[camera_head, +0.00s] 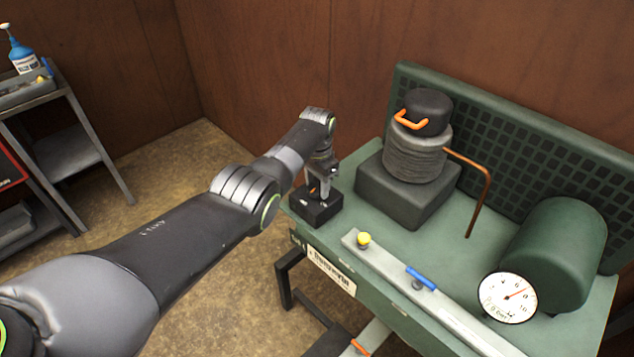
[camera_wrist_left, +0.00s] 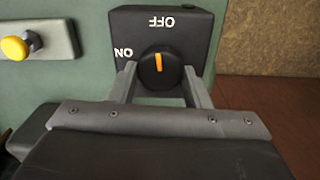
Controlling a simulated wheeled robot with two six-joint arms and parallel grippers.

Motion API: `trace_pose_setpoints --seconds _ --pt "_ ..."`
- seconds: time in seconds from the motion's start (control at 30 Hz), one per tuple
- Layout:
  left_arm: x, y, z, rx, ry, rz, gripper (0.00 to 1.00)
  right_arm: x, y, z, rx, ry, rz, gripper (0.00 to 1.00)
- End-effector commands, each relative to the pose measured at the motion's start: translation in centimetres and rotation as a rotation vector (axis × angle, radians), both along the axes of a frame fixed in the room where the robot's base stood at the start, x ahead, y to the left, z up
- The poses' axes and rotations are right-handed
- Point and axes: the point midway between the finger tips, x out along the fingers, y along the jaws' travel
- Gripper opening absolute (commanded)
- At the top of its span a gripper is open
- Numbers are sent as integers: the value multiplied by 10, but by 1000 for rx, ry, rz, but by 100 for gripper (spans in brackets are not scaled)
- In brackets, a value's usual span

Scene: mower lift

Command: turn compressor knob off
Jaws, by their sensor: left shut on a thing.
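The black compressor switch box (camera_head: 316,210) sits at the near left corner of the green compressor bench. In the left wrist view the box (camera_wrist_left: 205,45) carries upside-down OFF and ON labels, OFF at the top and ON at the left. Its round black knob (camera_wrist_left: 151,77) has an orange mark that stands nearly upright in the picture, in line with OFF. My left gripper (camera_head: 319,194) reaches down over the box. In the left wrist view its fingers (camera_wrist_left: 160,82) lie on both sides of the knob, shut on it. My right gripper is not in view.
The green bench (camera_head: 400,258) bears a ribbed compressor head (camera_head: 415,155), a copper pipe (camera_head: 486,190), a green tank (camera_head: 550,250), a pressure gauge (camera_head: 508,297), and a rail with a yellow knob (camera_head: 363,239) and blue handle (camera_head: 421,277). A grey cart (camera_head: 60,90) stands left; floor between is clear.

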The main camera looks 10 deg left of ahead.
Motion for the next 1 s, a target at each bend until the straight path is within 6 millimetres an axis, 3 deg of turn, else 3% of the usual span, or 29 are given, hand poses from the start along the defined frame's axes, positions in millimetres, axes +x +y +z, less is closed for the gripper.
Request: trace_pose_setpoints --seconds 0.33,0.87,0.9,1.0 --pt "1 -1 2 -1 -6 -132 21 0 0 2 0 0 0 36" --pt "1 -1 2 -1 -6 -154 21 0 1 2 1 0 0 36" --pt "1 -1 2 -1 -6 -154 47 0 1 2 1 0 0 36" --pt "1 -1 2 0 -5 -153 60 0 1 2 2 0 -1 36"
